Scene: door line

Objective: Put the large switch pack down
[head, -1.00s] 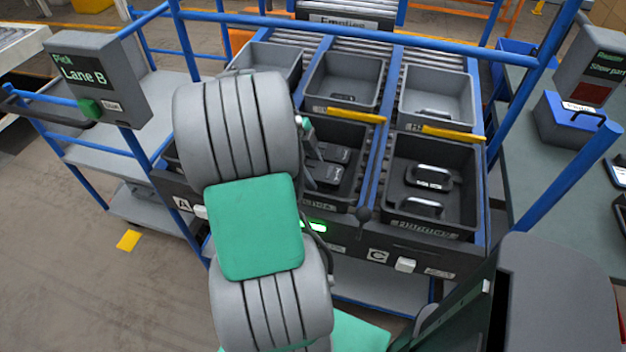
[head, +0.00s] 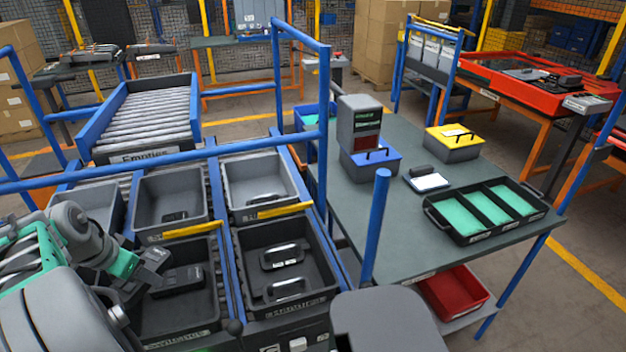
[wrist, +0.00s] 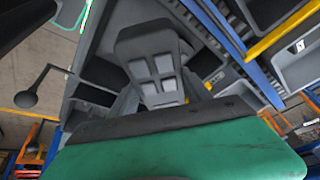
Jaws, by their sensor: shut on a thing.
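The large switch pack (wrist: 155,68) is a dark grey block with several pale square buttons in the wrist view. My gripper (head: 138,278) is shut on it, above the left part of the dark front bin (head: 205,322) in the head view. There the held pack (head: 154,264) shows only in part, as a dark tilted block at the fingers. My fingertips are hard to make out. Another dark pack (head: 178,281) lies in that bin. A black tray (head: 462,236) with three green-lined compartments stands on the bench at right.
The grey-green bench (head: 385,225) also carries a blue box (head: 370,165), a yellow-topped box (head: 453,145) and a white-topped device (head: 427,180). A blue post (head: 376,228) and blue rails stand between the bins and bench. A neighbouring bin (head: 315,275) holds two handles.

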